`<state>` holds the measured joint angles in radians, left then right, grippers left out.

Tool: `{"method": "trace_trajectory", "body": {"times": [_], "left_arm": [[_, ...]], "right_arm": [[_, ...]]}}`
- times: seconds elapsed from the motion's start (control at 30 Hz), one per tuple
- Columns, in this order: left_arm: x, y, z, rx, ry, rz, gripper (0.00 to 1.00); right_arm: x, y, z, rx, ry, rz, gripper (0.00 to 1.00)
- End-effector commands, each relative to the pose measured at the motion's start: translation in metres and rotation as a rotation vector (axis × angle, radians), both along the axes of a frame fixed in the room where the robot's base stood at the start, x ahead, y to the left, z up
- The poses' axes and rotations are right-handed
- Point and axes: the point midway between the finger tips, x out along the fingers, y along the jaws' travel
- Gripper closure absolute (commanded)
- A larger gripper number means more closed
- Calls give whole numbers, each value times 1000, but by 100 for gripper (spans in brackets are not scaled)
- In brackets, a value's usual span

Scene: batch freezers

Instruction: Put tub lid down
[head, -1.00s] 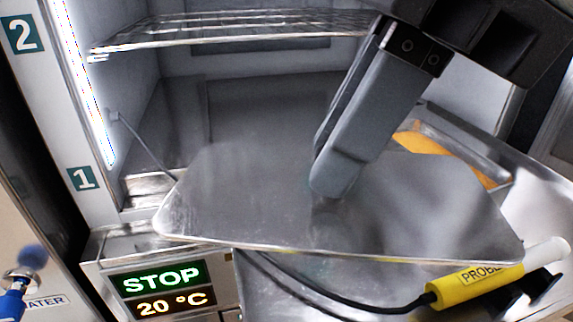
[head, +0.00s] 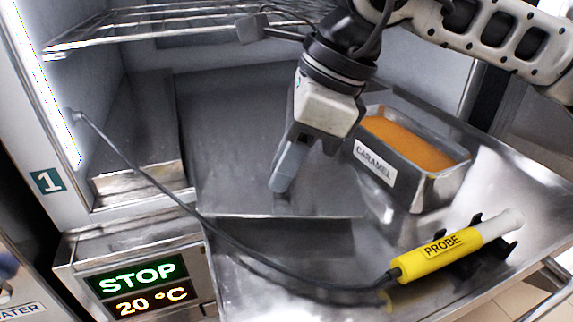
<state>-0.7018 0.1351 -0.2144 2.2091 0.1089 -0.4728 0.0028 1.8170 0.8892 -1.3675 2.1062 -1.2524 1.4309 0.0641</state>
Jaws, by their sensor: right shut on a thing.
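The tub lid (head: 235,190) is a flat grey metal sheet in the middle of the head view, to the left of the tub. Its front edge shows above the steel surface; whether it touches that surface I cannot tell. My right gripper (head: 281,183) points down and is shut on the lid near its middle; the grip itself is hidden. The open metal tub (head: 401,193), labelled CARAMEL and holding orange contents, stands to the right of the gripper. My left gripper is not in view.
A yellow probe (head: 447,248) rests in a black holder at the front right, its dark cable running left into the freezer. A wire shelf (head: 160,28) spans above. A STOP, 20 °C display (head: 142,287) is at the lower left. Bare steel lies around the probe.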

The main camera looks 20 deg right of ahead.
Motion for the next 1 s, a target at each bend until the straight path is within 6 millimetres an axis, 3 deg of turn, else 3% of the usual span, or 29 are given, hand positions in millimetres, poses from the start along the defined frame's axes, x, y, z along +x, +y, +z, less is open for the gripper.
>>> {"method": "trace_trajectory", "body": {"times": [0.1, 0.77, 0.8, 0.83, 0.87, 1.0], "left_arm": [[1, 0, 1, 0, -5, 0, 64], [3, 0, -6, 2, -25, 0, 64], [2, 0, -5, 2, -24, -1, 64], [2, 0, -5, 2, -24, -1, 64], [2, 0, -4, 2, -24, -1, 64], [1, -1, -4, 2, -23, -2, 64]], "right_arm": [[-1, 0, -10, 1, 0, 1, 100], [-1, 0, -22, 1, 0, 0, 100], [-1, 0, -22, 1, 0, 0, 72], [-1, 0, -21, 1, 0, 0, 64], [-1, 0, -21, 1, 0, 0, 58], [-1, 0, -21, 1, 0, 0, 58]]}}
